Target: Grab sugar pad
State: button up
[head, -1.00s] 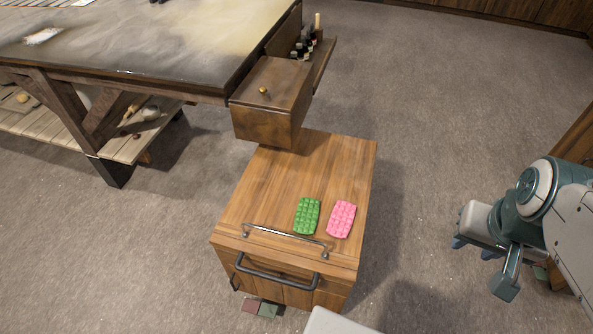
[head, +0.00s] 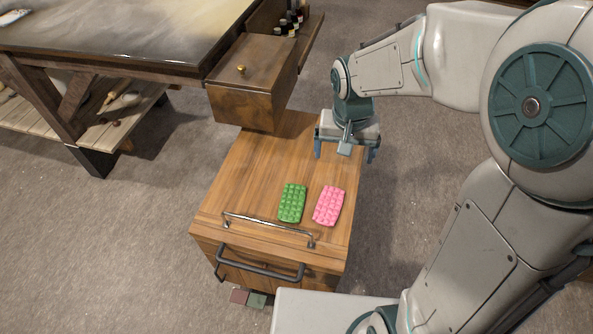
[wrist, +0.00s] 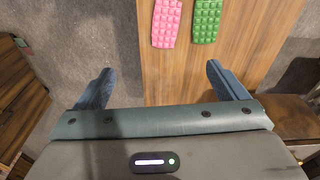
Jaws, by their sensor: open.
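Two bumpy pads lie flat side by side on top of the wooden cabinet (head: 240,170): a green pad (head: 292,203) on the left and a pink pad (head: 328,206) on the right. The frames do not show which one is the sugar pad. My gripper (head: 344,155) is open and empty, above the cabinet's back right part, behind the pads. In the wrist view the pink pad (wrist: 166,22) and green pad (wrist: 207,20) show at the top edge, ahead of my open gripper (wrist: 158,80), with nothing between the fingers.
A metal rail (head: 268,228) runs along the cabinet top's front edge, close to the pads. A wooden drawer box (head: 245,95) of the workbench (head: 120,50) overhangs the cabinet's back. Small bottles (head: 290,22) stand behind it. The cabinet top left of the pads is clear.

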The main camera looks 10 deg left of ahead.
jog(key=w+a+f+g+b, duration=0.1)
jog(key=w+a+f+b, duration=0.3)
jog(key=a+f, duration=0.85)
send_over(292, 201)
jog(key=f, duration=0.9)
jog(key=shift+w+d+f, duration=0.1)
jog(key=shift+d+f, duration=0.25)
jog(key=shift+a+f, duration=0.2)
jog(key=shift+f, duration=1.3)
jog(key=shift+a+f, duration=0.15)
jog(key=shift+f, duration=1.35)
jog(key=c, duration=1.2)
